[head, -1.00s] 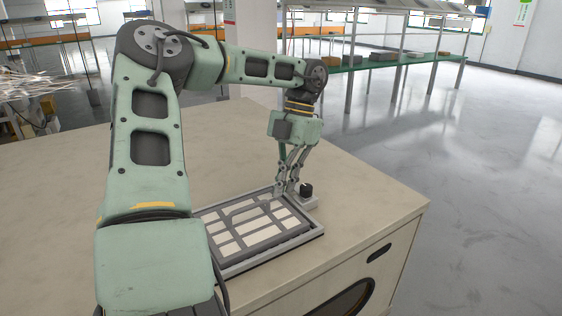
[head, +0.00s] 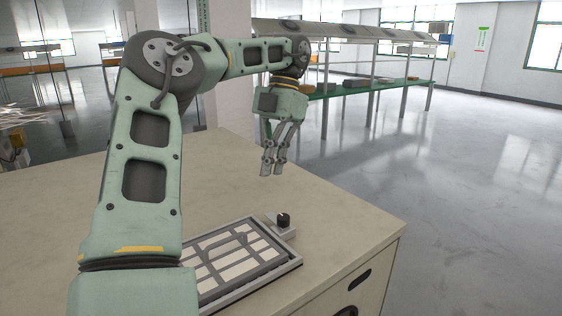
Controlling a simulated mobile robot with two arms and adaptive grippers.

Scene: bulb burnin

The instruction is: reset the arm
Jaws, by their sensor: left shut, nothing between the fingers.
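My left gripper (head: 272,170) is shut and empty. It hangs pointing down in the air, apart from the table below it. My left arm comes in from the left, rises to a bent elbow and reaches across to the gripper. My right gripper is not in view.
A grey tray (head: 284,268) with pale rectangular panels lies on the beige-topped cabinet (head: 340,222). A small block with a black knob (head: 283,220) stands at the tray's far corner. The tabletop behind is clear. A green shelf rack (head: 400,77) stands beyond, with open floor right.

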